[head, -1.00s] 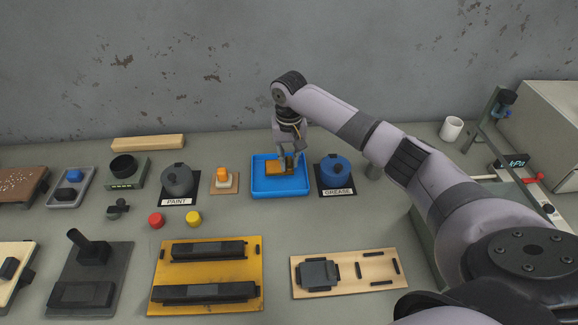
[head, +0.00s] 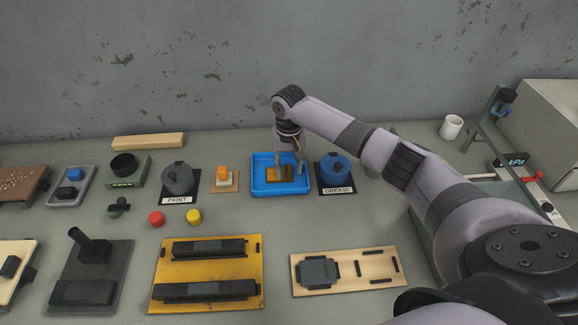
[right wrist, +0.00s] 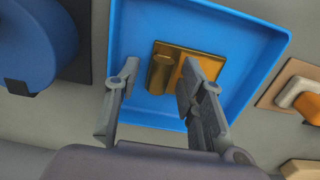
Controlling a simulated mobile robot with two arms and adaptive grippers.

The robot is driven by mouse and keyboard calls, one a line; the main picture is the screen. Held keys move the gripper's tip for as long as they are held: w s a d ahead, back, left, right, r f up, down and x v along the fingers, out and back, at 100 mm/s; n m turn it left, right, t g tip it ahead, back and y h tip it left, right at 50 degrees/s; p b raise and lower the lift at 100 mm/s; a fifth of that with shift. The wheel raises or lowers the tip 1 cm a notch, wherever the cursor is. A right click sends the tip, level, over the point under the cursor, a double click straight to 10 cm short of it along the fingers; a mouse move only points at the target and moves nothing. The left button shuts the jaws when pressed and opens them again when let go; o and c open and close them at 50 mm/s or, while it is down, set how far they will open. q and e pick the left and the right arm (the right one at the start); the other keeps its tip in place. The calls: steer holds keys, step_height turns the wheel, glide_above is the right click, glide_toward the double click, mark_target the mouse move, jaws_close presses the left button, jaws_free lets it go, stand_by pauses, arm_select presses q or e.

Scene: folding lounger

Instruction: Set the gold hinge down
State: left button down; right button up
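The gold hinge (head: 281,175) lies in the blue tray (head: 262,190) at the back middle of the bench. It shows as a flat gold plate with a raised barrel in the right wrist view (right wrist: 170,58). My right gripper (head: 288,170) is over the tray with its fingers spread apart. In the right wrist view my right gripper (right wrist: 160,68) has one finger left of the hinge and the other overlapping its right part in the picture. I cannot tell whether that finger touches it. My left gripper is not in view.
A blue grease pot (head: 335,169) stands close right of the tray. An orange-topped block on a small board (head: 223,187) and a grey paint pot (head: 178,178) stand to the left. A yellow fixture board (head: 207,270) and a wooden board (head: 348,285) lie in front.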

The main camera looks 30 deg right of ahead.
mark_target(289, 168)
steer(key=shift+r, duration=0.1)
step_height(289, 168, up, 12)
steer(key=b, duration=0.1)
stand_by(0.5)
steer(key=shift+r, duration=0.1)
